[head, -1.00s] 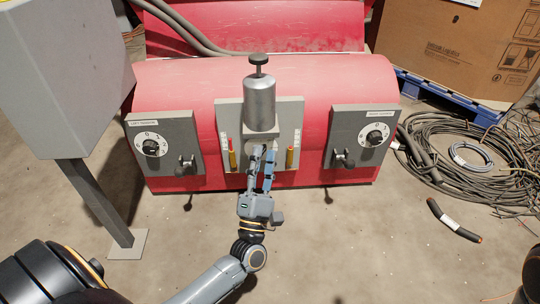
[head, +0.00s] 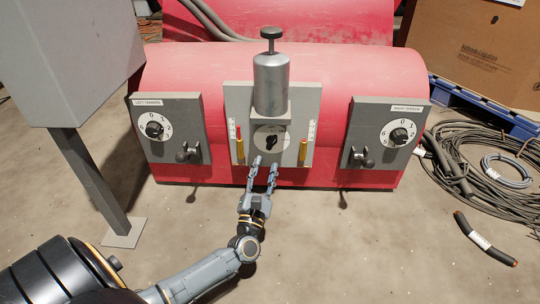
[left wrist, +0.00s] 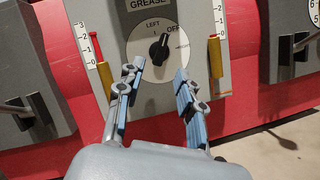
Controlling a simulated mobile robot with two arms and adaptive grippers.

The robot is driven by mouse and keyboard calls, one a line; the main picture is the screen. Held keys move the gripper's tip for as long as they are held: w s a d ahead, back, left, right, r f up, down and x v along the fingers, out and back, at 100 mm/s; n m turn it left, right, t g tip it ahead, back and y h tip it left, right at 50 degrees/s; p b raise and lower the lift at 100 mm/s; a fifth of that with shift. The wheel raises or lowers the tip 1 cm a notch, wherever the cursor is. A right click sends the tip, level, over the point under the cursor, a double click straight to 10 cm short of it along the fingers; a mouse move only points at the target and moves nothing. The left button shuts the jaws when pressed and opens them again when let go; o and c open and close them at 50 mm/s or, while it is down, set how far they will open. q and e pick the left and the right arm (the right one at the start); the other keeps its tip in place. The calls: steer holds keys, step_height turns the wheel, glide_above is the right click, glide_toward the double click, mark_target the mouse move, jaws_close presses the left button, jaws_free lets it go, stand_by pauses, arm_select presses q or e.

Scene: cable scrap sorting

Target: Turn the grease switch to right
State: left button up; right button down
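The grease switch is a black knob (head: 271,142) on a pale round dial below a silver cylinder, on the middle grey panel (head: 232,97). In the left wrist view the knob (left wrist: 159,50) points up and slightly right, toward the OFF side. My left gripper (head: 265,164) is just below the dial, apart from the knob. Its two fingers (left wrist: 158,82) are spread and empty, one on each side below the knob. My right gripper is not in view.
Two brass-coloured gauges (head: 240,151) (head: 303,152) flank the dial closely. Side panels with numbered dials and small levers stand left (head: 166,106) and right (head: 376,108). A grey box on a post (head: 70,60) is at left. Cables (head: 470,160) lie on the floor at right.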

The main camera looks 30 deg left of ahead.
mark_target(271, 146)
arm_select(q)
steer(key=b+x, duration=0.2)
steer(key=x, duration=0.4)
steer(key=shift+w+a+r, duration=0.1)
steer(key=shift+w, duration=0.15)
jaws_close()
